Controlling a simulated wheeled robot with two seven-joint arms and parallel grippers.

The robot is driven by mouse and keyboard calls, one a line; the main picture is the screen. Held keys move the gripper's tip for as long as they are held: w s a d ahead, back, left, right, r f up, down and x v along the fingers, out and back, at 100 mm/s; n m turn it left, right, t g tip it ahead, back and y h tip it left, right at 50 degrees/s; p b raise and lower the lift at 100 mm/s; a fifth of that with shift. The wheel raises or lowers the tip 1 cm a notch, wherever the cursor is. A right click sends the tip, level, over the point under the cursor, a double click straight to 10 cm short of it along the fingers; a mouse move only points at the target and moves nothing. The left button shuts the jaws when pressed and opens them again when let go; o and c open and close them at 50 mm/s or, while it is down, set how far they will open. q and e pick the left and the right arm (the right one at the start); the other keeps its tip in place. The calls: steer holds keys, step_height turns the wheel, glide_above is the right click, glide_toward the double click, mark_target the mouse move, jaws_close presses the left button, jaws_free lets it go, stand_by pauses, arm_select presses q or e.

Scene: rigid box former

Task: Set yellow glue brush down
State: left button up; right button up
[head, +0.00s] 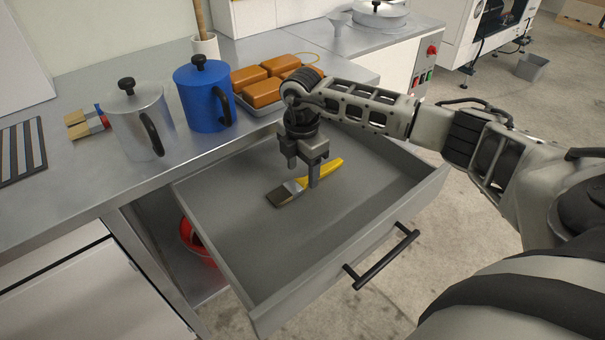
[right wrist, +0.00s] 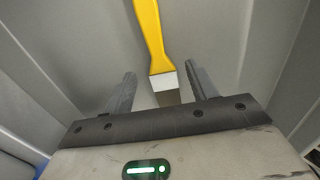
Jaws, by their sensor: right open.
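The yellow glue brush (head: 288,191) lies in the open grey drawer (head: 258,255), its yellow handle pointing to the back right and its bristles to the front left. My right gripper (head: 310,180) is over the brush's middle, pointing down into the drawer. In the right wrist view the brush (right wrist: 152,40) lies between the two spread fingers of my right gripper (right wrist: 160,90), with gaps on both sides. The gripper partly hides the brush in the head view. My left gripper is not in view.
On the steel counter left of the drawer stand a silver pot (head: 139,122), a blue pot (head: 203,97) and a tray of orange blocks (head: 262,92). The drawer's black handle (head: 382,258) faces front right. The drawer is otherwise empty.

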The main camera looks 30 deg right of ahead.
mark_target(302, 181)
step_height(302, 181, up, 10)
stand_by(0.3)
stand_by(0.4)
